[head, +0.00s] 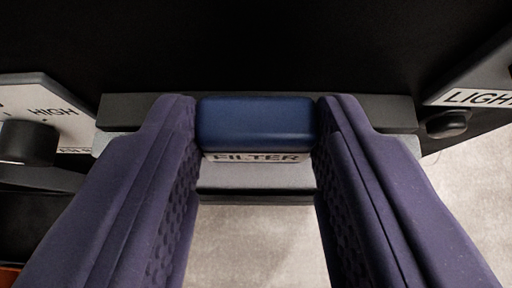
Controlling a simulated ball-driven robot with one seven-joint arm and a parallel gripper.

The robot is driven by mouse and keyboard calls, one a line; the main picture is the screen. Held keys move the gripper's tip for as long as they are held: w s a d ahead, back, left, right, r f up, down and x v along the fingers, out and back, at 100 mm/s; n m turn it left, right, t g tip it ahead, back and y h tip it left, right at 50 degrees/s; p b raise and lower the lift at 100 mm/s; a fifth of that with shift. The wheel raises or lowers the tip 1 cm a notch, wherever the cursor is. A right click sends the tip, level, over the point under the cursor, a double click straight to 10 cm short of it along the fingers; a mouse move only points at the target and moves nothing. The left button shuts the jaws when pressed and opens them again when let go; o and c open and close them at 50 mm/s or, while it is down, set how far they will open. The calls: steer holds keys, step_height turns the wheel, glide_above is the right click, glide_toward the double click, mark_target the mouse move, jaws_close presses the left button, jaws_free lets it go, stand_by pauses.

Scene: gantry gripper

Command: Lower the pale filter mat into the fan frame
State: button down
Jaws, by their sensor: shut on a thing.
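My gripper (256,130) shows as two purple, ridged fingers coming from the bottom corners. It is shut on a dark blue block (256,118), one finger against each end. A label reading FILTER (256,157) sits just below the block, on a grey bar (256,176) that runs between the fingers. A dark grey strip (395,113) shows behind both fingers. I cannot make out a pale filter mat or a fan frame for certain; my fingers hide part of this area.
At left, a white panel marked HIGH (50,108) carries a black knob (28,142). At right, a panel marked LIGHT (478,98) has a dark round button (447,124) below it. A black surface (260,45) fills the top. A pale, mottled surface (250,245) lies below.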

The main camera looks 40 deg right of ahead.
steer(key=shift+f, duration=0.55)
steer(key=c, duration=0.5)
jaws_free()
steer(key=shift+c, duration=0.2)
steer(key=shift+s, duration=0.1)
steer(key=p+v, duration=0.3)
steer(key=v, duration=0.4)
steer(key=shift+s+a+r, duration=0.2)
steer(key=shift+r, duration=0.05)
